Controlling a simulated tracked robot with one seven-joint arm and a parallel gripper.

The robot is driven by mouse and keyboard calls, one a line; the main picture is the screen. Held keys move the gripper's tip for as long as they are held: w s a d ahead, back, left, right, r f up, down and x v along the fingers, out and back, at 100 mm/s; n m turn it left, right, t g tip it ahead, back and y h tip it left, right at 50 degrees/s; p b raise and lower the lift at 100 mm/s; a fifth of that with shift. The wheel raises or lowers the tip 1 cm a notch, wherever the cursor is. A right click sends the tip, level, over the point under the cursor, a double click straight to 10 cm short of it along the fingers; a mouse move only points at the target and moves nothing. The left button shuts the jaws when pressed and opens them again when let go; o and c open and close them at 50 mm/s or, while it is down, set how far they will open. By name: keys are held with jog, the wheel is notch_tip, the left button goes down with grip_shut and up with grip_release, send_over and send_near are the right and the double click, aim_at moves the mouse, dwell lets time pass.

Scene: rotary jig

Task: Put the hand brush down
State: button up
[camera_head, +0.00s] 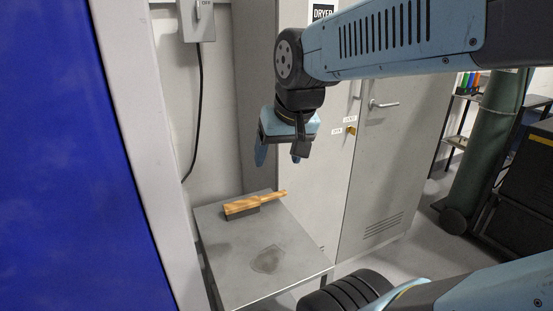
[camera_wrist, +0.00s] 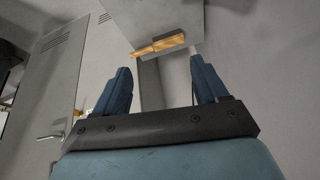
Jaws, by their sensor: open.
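The hand brush (camera_head: 254,203) lies on the grey metal table (camera_head: 227,264), near its back edge. It has a wooden handle pointing right and dark bristles facing down. My gripper (camera_head: 278,163) is open and empty, well above the table and the brush. In the wrist view the brush (camera_wrist: 158,46) shows beyond my two open fingers (camera_wrist: 160,85), on the table top (camera_wrist: 170,18), clear of both fingers.
A grey cabinet (camera_head: 385,180) with a door handle stands behind and right of the table. A blue panel (camera_head: 60,150) with a pale edge fills the left. A switch box (camera_head: 197,20) with a black cable hangs on the wall. The front of the table top is bare apart from a dark stain (camera_head: 268,260).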

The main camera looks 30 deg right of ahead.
jog(key=s, duration=0.1)
jog(key=s+n, duration=0.1)
jog(key=s, duration=0.1)
jog(key=shift+s+a+n+t, duration=0.1)
jog(key=shift+a+n+t, duration=0.2)
jog(key=shift+n, duration=0.1)
dwell(1.0)
